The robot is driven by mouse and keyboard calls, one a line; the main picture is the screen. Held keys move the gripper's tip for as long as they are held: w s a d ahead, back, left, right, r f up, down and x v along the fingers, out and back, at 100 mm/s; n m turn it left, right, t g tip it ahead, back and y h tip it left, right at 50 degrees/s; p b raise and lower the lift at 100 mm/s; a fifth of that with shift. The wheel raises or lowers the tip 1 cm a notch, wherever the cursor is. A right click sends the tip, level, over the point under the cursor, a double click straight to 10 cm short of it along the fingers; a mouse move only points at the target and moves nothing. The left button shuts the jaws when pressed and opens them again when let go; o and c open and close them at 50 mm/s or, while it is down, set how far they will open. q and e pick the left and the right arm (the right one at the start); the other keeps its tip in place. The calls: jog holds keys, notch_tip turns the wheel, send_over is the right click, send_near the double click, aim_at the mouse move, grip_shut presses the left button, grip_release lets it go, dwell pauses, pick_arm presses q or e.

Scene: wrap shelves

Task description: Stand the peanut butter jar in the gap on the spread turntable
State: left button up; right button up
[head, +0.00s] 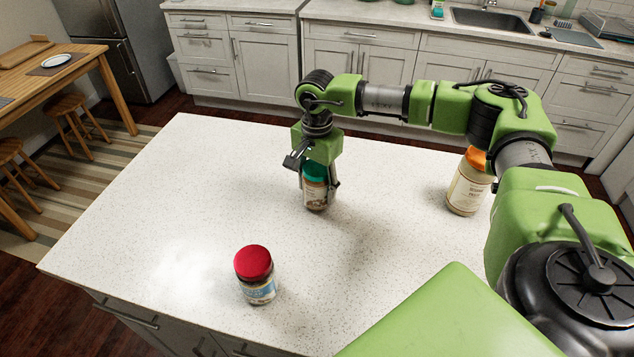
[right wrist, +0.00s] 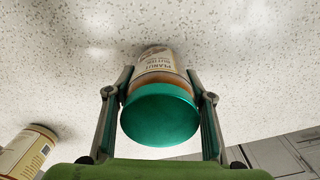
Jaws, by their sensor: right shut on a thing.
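The peanut butter jar (head: 315,188) has a green lid and stands upright on or just above the white speckled counter; I cannot tell if its base touches. My right gripper (head: 318,184) comes down from above and is shut on this jar. In the right wrist view the jar (right wrist: 157,65) shows its label lettering and green lid between the two fingers (right wrist: 160,105). No turntable shows in either view. My left gripper is not in view.
A red-lidded jar (head: 257,278) stands near the front of the counter (head: 170,220). A larger jar with an orange lid (head: 467,185) stands at the right, partly behind my arm; a jar also shows at the left of the right wrist view (right wrist: 25,150). The counter's left part is clear.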

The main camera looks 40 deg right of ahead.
jog(key=shift+f, duration=0.2)
jog(key=shift+f, duration=0.15)
jog(key=o, duration=1.6)
